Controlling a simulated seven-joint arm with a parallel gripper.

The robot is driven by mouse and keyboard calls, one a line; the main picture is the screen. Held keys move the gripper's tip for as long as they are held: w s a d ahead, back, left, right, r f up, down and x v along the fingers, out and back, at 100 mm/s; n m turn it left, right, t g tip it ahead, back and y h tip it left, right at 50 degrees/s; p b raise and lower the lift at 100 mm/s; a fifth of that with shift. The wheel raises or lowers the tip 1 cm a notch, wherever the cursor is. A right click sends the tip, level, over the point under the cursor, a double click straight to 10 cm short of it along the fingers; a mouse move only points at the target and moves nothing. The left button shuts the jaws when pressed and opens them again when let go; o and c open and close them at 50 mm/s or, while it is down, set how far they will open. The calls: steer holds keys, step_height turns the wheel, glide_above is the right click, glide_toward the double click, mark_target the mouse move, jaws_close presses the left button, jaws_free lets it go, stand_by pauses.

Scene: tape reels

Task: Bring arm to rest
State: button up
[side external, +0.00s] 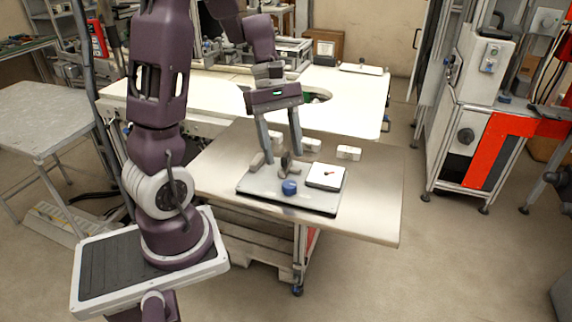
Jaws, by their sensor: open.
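My gripper (281,147) is open and points down above the back left part of a grey plate on the metal table. Its two long fingers are spread apart with nothing seen held between them. Just below and between the fingertips, a dark, upright round piece (286,163) stands on the plate (262,192); I cannot tell whether a finger touches it. A blue round piece (289,187) sits near the plate's front middle. A white square block (325,176) with a small dark and red mark lies on the plate's right side.
The metal table (372,205) has free room right of the plate. Small white blocks (348,153) lie behind the plate. A white workbench (345,95) stands behind the table. A machine cabinet with an orange-red frame (489,152) stands at the right, across open floor.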

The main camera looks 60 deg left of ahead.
steer(key=shift+r, duration=0.1)
steer(key=s+d+r+m+t+y, duration=0.2)
steer(key=s+d+r+m, duration=0.2)
steer(key=m, duration=0.5)
steer(key=s+d+r+m+t+y, duration=0.2)
steer(key=s+d+r+m, duration=0.3)
steer(key=d+m, duration=0.4)
steer(key=shift+s+d+t+y, duration=0.2)
steer(key=shift+s+t+y, duration=0.1)
steer(key=shift+s+t, duration=0.35)
steer(key=shift+w+r, duration=0.15)
